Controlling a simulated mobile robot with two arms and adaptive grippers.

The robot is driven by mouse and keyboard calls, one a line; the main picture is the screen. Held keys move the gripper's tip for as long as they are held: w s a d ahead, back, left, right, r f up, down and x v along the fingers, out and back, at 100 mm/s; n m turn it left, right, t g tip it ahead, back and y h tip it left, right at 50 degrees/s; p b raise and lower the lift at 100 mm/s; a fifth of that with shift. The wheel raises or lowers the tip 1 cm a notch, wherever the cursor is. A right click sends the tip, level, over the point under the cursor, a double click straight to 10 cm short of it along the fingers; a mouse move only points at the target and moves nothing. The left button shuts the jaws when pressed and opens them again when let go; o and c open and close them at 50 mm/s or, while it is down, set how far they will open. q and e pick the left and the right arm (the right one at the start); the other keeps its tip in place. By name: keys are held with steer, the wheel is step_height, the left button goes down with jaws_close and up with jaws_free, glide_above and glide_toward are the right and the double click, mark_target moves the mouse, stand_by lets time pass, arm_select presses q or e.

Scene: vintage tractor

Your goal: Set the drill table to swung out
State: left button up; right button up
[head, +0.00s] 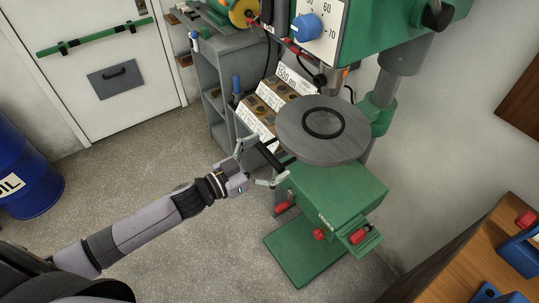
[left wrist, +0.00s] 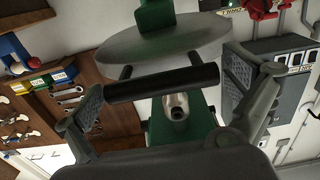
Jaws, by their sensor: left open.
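The drill table (head: 318,152) is a round grey disc on the green drill press, with a dark ring on its top. A black bar handle (head: 268,157) sticks out from its left edge toward my left gripper (head: 265,159). The gripper is open, one finger toward each end of the handle. In the left wrist view, the handle (left wrist: 160,84) lies crosswise between the spread fingers (left wrist: 162,88), with the table disc (left wrist: 165,45) beyond it. I cannot tell whether a finger touches the handle. My right gripper is not in view.
A green machine housing (head: 330,190) with red knobs stands under the table. A grey shelf unit (head: 228,75) with boxes is behind. A wooden bench (head: 470,255) is at the lower right, a blue barrel (head: 25,175) at the far left. The floor (head: 150,165) between is clear.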

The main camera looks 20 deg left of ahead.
arm_select(q)
steer(key=shift+c, duration=0.2)
steer(key=c, duration=1.5)
steer(key=shift+d, duration=0.1)
